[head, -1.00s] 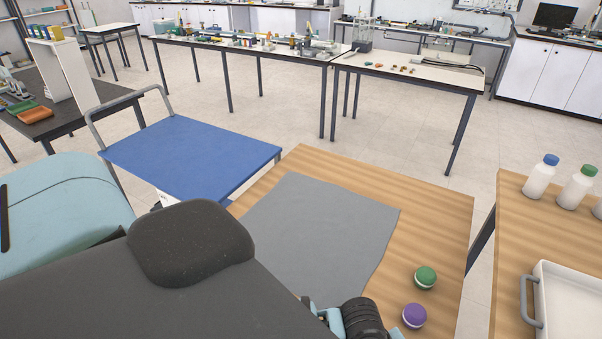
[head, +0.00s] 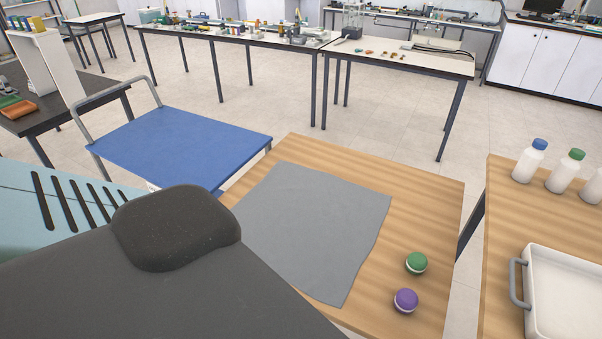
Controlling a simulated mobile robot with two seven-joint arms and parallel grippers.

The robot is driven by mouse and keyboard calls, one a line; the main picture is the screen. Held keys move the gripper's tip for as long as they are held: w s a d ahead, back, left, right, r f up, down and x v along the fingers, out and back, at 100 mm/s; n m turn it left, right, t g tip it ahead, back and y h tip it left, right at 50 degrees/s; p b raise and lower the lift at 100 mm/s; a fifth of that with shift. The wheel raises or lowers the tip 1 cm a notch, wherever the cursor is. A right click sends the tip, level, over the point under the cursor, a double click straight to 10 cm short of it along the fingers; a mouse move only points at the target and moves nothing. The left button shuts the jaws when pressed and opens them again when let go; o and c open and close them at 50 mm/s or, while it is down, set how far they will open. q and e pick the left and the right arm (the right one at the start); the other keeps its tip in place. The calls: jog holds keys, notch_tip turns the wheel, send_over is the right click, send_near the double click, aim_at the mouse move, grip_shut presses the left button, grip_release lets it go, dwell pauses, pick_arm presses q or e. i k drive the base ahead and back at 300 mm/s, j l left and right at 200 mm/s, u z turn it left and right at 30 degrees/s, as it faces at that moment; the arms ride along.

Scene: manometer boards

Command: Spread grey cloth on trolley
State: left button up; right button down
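The grey cloth (head: 310,225) lies flat on a wooden table (head: 425,205), its near left part hidden behind a dark part of my own body. The trolley (head: 185,145) has a blue top and a grey push handle, and stands to the left of the wooden table. Neither of my grippers shows in the head view.
A green-topped jar (head: 416,262) and a purple-topped jar (head: 405,300) stand on the wooden table right of the cloth. A second wooden table at right holds white bottles (head: 528,162) and a white tray (head: 530,325). Floor is clear behind the trolley.

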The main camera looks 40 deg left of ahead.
aim_at(166, 145)
jog(key=l+u, duration=0.15)
jog(key=u, duration=0.75)
